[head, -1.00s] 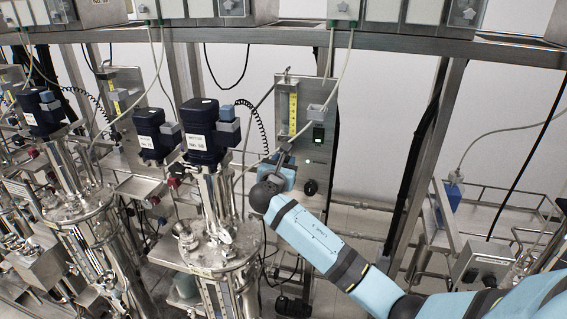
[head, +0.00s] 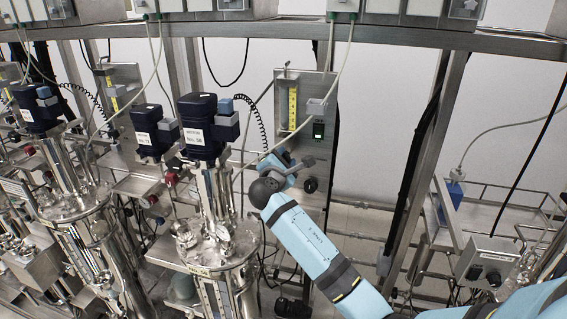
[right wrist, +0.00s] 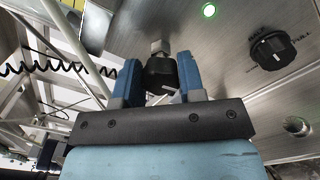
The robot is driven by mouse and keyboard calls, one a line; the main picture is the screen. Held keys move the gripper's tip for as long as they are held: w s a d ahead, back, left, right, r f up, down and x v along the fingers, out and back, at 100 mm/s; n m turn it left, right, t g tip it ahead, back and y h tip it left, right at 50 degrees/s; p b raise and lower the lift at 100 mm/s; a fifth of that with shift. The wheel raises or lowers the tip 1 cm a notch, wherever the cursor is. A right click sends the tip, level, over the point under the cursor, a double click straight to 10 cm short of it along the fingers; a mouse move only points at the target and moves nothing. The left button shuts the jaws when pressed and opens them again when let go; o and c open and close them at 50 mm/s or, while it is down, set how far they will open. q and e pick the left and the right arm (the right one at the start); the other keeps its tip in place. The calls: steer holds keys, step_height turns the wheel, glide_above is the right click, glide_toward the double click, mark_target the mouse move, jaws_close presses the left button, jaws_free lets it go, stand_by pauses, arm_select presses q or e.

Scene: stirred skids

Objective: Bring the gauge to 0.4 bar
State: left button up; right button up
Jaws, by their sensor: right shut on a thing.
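My right gripper (right wrist: 160,76) is shut on a black knob (right wrist: 160,70) on the steel panel. Its two blue fingers sit on either side of the knob, which has a white mark on it. In the head view my right gripper (head: 288,170) is at the lower left part of the panel (head: 318,150) and hides the knob. A yellow scale strip (head: 292,108) stands upright on the panel above. I cannot make out a dial gauge or a bar reading. My left gripper is not in view.
A second black knob (right wrist: 273,48) and a lit green light (right wrist: 209,11) are on the same panel. A steel vessel with a dark blue motor (head: 200,128) stands close left of my right arm. A coiled black cable (right wrist: 35,70) hangs to the left.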

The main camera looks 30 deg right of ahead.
steer(key=shift+f+m+b, duration=0.1)
steer(key=shift+m+b, duration=0.25)
steer(key=shift+m, duration=0.55)
steer(key=o, duration=0.9)
steer(key=shift+s+a, duration=0.1)
steer(key=b+v, duration=0.2)
steer(key=v, duration=1.1)
steer(key=shift+s+a, duration=0.2)
steer(key=shift+a, duration=0.05)
